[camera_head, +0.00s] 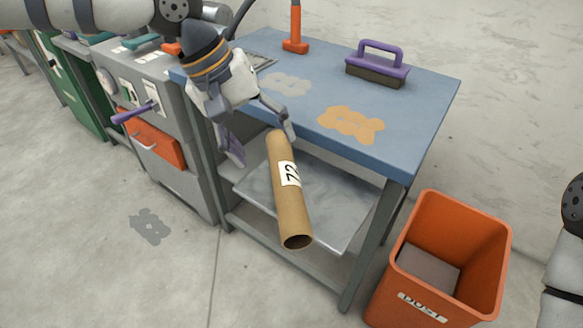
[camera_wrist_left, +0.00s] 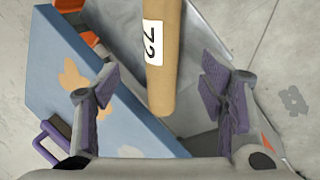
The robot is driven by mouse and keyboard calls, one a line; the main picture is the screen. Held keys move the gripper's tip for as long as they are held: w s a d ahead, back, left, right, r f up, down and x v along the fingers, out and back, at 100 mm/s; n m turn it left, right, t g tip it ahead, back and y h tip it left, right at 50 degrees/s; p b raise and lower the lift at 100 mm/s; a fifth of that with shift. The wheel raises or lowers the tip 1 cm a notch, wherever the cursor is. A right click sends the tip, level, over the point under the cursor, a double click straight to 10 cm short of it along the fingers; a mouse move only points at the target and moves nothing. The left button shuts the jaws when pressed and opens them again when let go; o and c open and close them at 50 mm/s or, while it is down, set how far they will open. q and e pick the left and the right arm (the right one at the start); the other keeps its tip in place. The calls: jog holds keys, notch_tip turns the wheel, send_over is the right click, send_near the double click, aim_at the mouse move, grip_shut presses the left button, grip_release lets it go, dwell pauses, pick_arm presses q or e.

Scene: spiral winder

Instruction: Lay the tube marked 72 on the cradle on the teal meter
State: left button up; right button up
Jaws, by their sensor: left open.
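The brown cardboard tube (camera_head: 281,165) has a white label reading 72. It slants over the grey metal tray under the blue bench, its open end toward the front; I cannot tell what it rests on. My left gripper (camera_head: 262,147) is open at the tube's far end. In the left wrist view the tube (camera_wrist_left: 161,85) lies between the spread fingers (camera_wrist_left: 158,90), with gaps on both sides. A teal part (camera_head: 141,42) shows on the machines at left, partly behind my arm; I cannot tell whether it is the meter. No cradle is clearly visible. My right gripper is out of view.
The blue bench (camera_head: 415,105) carries a purple-handled brush (camera_head: 378,66) and an orange-handled tool (camera_head: 295,35). An orange dust bin (camera_head: 450,215) stands at right. A grey machine with a purple lever (camera_head: 135,112) stands left. Floor at front left is clear.

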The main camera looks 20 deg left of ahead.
aim_at(281, 174)
pick_arm(q)
jog(key=x, duration=0.6)
jog(key=s+x, duration=0.1)
jog(key=x, duration=0.2)
jog(key=shift+d, duration=0.1)
jog(key=c, duration=1.4)
